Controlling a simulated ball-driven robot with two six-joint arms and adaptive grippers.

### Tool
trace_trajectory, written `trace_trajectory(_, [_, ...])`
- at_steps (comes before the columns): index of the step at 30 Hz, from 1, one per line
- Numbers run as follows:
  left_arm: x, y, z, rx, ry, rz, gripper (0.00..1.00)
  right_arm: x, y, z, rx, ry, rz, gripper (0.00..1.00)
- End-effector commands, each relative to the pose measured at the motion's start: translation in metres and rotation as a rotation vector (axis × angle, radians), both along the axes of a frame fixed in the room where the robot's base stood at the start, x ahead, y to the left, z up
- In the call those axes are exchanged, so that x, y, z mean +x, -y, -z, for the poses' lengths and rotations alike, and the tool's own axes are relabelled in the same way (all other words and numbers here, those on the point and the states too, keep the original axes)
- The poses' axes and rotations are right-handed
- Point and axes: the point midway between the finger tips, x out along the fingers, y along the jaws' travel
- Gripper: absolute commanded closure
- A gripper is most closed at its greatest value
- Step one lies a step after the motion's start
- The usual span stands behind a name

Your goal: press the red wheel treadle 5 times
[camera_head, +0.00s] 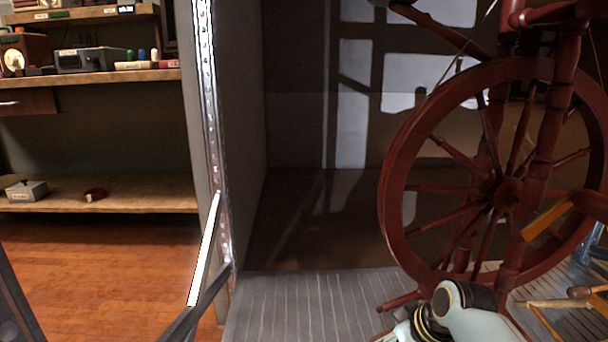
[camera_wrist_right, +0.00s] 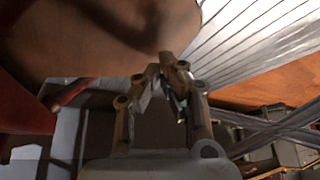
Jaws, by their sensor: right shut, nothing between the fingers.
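The red spinning wheel (camera_head: 395,180) stands at the right in the head view, with its spokes and turned posts showing. In the wrist view, a broad reddish-brown board with a rounded edge (camera_wrist_right: 90,35) fills the upper left; it looks like the treadle. My right gripper (camera_wrist_right: 168,62) is shut and empty, its fingertips at the edge of this board. I cannot tell whether they touch it. In the head view my white right arm reaches down in front of the wheel and hides its lower part; the treadle is not clearly visible there. My left gripper is not in view.
The wheel stands on a grey slatted platform (camera_head: 290,305). A metal upright (camera_head: 209,100) and slanted bars stand left of it. Wooden shelves (camera_head: 120,194) with small boxes are farther left, above an open wood floor (camera_head: 110,265). Yellowish wooden parts (camera_head: 548,303) lie at the right.

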Motion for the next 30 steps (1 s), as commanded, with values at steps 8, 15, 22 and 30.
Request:
trace_trajectory(8, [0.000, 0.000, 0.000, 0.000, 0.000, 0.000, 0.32, 0.000, 0.000, 0.000, 0.000, 0.000, 0.000, 1.00])
trace_trajectory(15, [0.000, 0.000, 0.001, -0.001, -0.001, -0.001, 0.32, 0.000, 0.000, 0.003, -0.001, -0.001, 0.000, 1.00])
trace_trajectory(22, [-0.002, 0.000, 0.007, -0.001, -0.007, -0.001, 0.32, 0.000, 0.000, 0.012, 0.000, -0.002, 0.000, 1.00])
trace_trajectory(30, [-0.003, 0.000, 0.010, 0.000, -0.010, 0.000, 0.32, 0.000, 0.000, 0.017, 0.000, 0.000, 0.000, 1.00])
